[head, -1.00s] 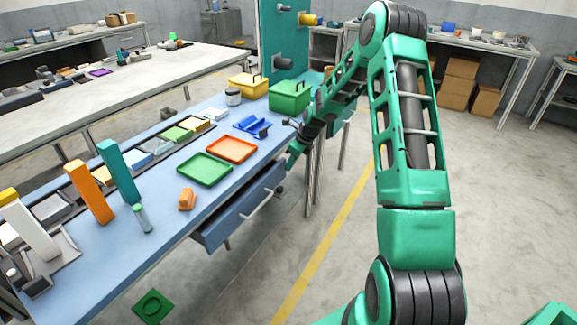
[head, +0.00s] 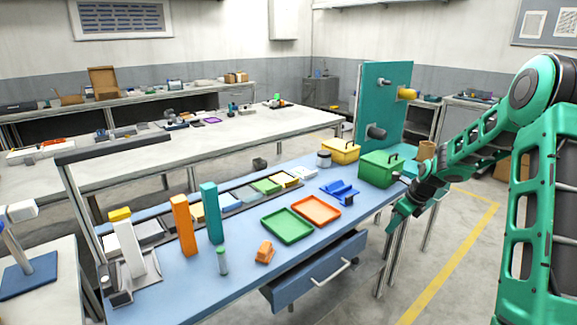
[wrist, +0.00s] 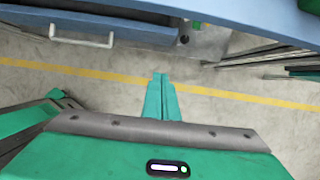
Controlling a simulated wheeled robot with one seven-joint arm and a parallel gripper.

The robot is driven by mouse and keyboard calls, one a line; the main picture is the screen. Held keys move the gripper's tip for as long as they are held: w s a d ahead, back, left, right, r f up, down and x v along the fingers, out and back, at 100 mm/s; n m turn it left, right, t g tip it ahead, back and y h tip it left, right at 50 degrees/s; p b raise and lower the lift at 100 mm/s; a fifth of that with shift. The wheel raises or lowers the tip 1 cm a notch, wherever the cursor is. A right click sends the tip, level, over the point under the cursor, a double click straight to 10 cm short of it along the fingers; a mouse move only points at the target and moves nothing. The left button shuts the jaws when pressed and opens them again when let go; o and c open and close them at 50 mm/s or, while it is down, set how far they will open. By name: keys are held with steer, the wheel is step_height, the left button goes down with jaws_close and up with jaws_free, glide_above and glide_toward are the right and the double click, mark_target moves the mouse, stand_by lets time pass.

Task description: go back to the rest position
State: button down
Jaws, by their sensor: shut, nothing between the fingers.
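My gripper (head: 393,226) is at the end of my green arm, in front of the right end of the blue workbench (head: 190,285), beside the drawer (head: 318,272). In the wrist view my gripper (wrist: 161,78) shows its two green fingers together with nothing between them. It points over bare floor with a yellow line. The drawer front and its white handle (wrist: 82,40) show at the top left of the wrist view.
The bench holds a green tray (head: 287,226), an orange tray (head: 316,211), a blue holder (head: 340,191), a green box (head: 381,169) and a yellow box (head: 340,151). Orange, teal and white posts stand at its left. The drawer sticks out. Floor to the right is free.

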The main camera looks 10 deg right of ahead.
steer(key=s+a+r+n+g+h, duration=0.1)
steer(key=s+r+n, duration=0.45)
steer(key=s, duration=0.55)
steer(key=s+a+r+n+g+h, duration=0.1)
steer(key=s+r+n, duration=0.45)
steer(key=s, duration=0.45)
steer(key=s+a+r+n+g+h, duration=0.1)
steer(key=s+r+n, duration=0.45)
steer(key=s, duration=0.55)
steer(key=s+a+f+n+y, duration=0.1)
steer(key=s+n, duration=0.5)
steer(key=s, duration=0.6)
steer(key=shift+a, duration=0.8)
steer(key=shift+s+n, duration=0.1)
steer(key=shift+n, duration=0.15)
